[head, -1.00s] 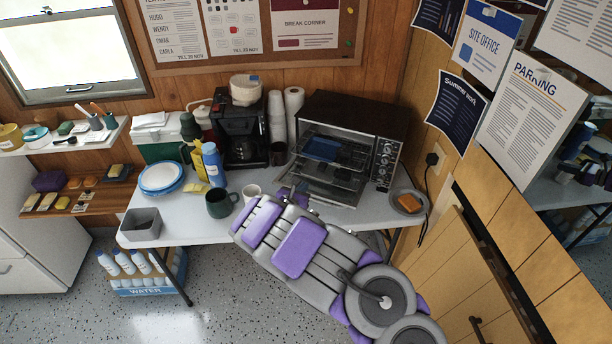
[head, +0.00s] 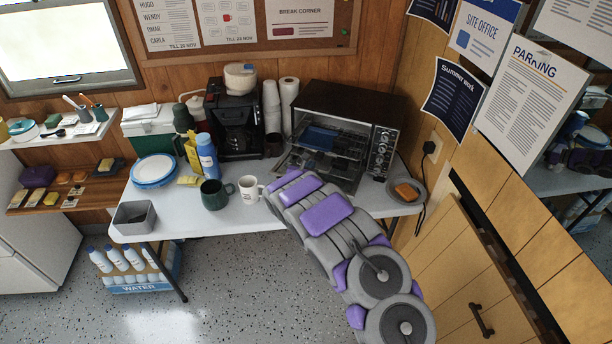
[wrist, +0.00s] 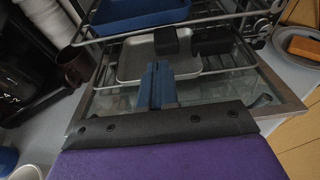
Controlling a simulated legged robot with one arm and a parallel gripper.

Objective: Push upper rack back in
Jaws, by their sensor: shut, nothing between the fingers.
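The toaster oven (head: 352,106) stands on the table with its glass door (wrist: 235,98) folded down. The upper rack (wrist: 112,37) is a wire rack sticking out of the oven's front, carrying a blue dish (head: 320,138). The dish also shows at the top of the wrist view (wrist: 130,14). Below it is a lower rack with a grey tray (wrist: 136,60); two dark blocks show over the tray. My gripper (wrist: 157,68) is shut and empty, above the open door and in front of the racks. In the head view my arm hides it. Contact with the upper rack cannot be told.
Left of the oven stand a white mug (head: 250,189), a green mug (head: 214,194), a blue bottle (head: 207,157) and a coffee maker (head: 238,125). A plate with an orange-brown item (head: 405,191) lies at the right. A wall and cabinet bound the right side.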

